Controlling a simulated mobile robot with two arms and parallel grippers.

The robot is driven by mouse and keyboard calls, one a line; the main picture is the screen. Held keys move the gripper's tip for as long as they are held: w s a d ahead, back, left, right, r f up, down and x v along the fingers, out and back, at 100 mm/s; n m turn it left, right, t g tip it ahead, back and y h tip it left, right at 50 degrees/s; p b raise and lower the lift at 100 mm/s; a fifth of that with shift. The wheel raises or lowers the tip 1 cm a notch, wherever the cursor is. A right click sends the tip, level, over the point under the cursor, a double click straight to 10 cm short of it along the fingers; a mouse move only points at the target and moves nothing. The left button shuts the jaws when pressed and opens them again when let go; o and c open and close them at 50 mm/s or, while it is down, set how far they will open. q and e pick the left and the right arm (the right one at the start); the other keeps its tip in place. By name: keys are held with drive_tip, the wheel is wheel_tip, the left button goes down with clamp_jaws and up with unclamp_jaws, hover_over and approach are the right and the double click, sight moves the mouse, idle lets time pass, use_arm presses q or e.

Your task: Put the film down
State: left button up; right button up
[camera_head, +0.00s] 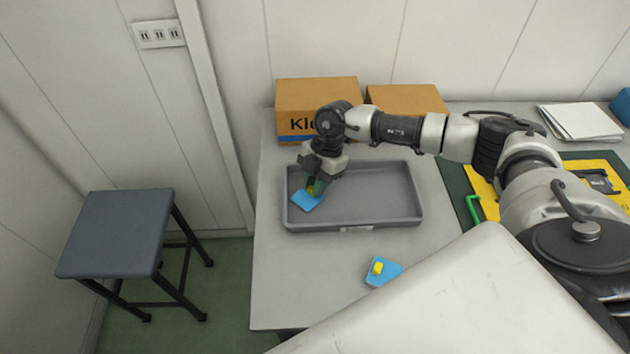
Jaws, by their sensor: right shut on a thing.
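A blue film with a yellow tab (306,201) is at the left end of the grey tray (378,226). My right gripper (314,187) is over that end of the tray, pointing down, and is shut on the film by its yellow tab. Whether the film touches the tray floor I cannot tell. A second blue film (384,273) with a yellow tab lies on the table in front of the tray. My left gripper is not in view.
Two cardboard boxes (300,95) stand behind the tray. A green mat with a yellow sheet (488,193) and a stack of white paper (580,121) are at the right. A stool (118,232) stands left of the table (285,285). The table's front left is clear.

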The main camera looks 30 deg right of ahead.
drive_tip(key=shift+f, duration=0.1)
drive_tip(key=shift+f, duration=0.35)
drive_tip(key=shift+s+f, duration=0.1)
